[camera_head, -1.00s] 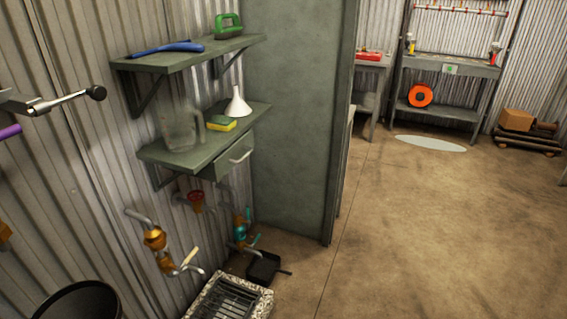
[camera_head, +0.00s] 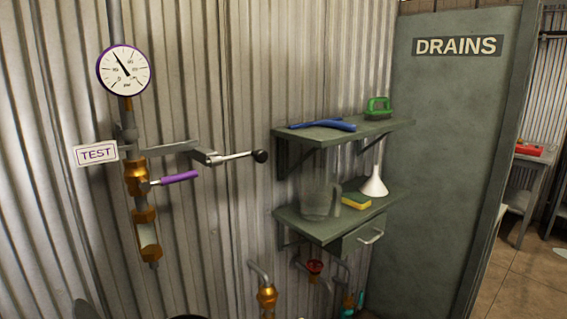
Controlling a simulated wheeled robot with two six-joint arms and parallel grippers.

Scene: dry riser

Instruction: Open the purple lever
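The purple lever (camera_head: 180,178) is a short handle on a brass valve (camera_head: 137,178) on the vertical pipe at the left. It sticks out to the right, roughly level, across the pipe. A round purple-rimmed gauge (camera_head: 124,71) sits above it, and a white TEST sign (camera_head: 96,153) is at its left. A grey bracket with a metal crank arm and black knob (camera_head: 260,156) stands just above and right of the lever. A brass fitting with a clear section (camera_head: 147,236) hangs below the valve. Neither gripper is in view.
Two green wall shelves hold a blue tool (camera_head: 322,125), a green-handled brush (camera_head: 378,107), a clear jug (camera_head: 320,201), a sponge (camera_head: 356,201) and a white funnel (camera_head: 374,182). More pipes and valves (camera_head: 267,297) are below. A green DRAINS partition (camera_head: 430,130) stands right. Open floor lies beyond.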

